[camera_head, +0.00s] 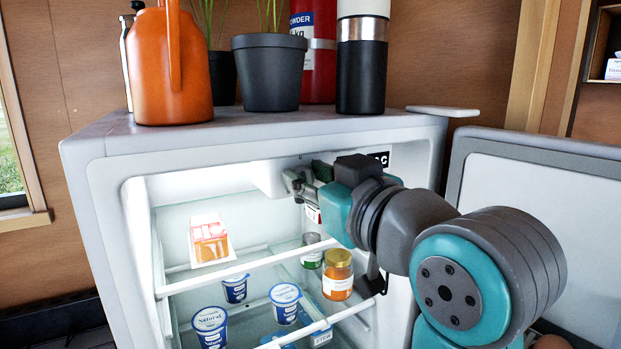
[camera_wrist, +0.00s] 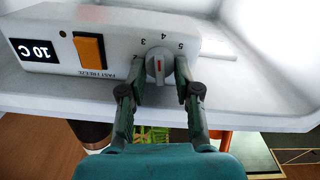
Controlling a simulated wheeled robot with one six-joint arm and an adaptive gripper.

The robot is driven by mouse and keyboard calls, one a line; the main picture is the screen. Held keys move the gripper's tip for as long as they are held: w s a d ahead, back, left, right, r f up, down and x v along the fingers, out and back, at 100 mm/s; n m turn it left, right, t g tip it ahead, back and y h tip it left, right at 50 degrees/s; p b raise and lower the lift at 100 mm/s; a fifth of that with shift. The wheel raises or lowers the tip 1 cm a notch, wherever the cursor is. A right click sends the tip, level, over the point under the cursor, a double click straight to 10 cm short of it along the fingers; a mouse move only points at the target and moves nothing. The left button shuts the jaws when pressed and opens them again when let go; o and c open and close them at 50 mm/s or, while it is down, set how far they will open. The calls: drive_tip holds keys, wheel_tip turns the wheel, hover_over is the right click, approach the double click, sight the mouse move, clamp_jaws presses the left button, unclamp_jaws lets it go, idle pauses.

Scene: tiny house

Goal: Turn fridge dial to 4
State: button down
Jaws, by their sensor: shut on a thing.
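The fridge dial (camera_wrist: 156,70) is a grey round knob with a red mark on the control panel, seen upside down in the wrist view. Printed numbers 2 to 5 curve around its upper side. The red mark stands nearly upright in the picture, roughly toward the 4; its exact setting is hard to tell. My gripper (camera_wrist: 160,80) is shut on the dial, one finger on each side. In the head view my gripper (camera_head: 302,184) reaches into the upper part of the open fridge (camera_head: 115,160), and the dial is hidden there.
The panel also has an orange switch (camera_wrist: 90,49) and a "10 C" display (camera_wrist: 34,50). Below my arm are shelves with yogurt cups (camera_head: 285,302), a jar (camera_head: 338,275) and a carton (camera_head: 209,240). The fridge door (camera_head: 545,215) stands open at right. An orange jug (camera_head: 170,75) stands on top.

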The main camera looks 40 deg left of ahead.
drive_tip(key=shift+m, duration=0.8)
drive_tip(key=c, duration=1.1)
unclamp_jaws()
drive_tip(key=shift+c, duration=0.2)
drive_tip(key=shift+d, duration=0.1)
drive_tip(key=v, duration=1.1)
drive_tip(key=shift+s+d, duration=0.15)
drive_tip(key=shift+d, duration=0.2)
drive_tip(key=shift+f, duration=0.1)
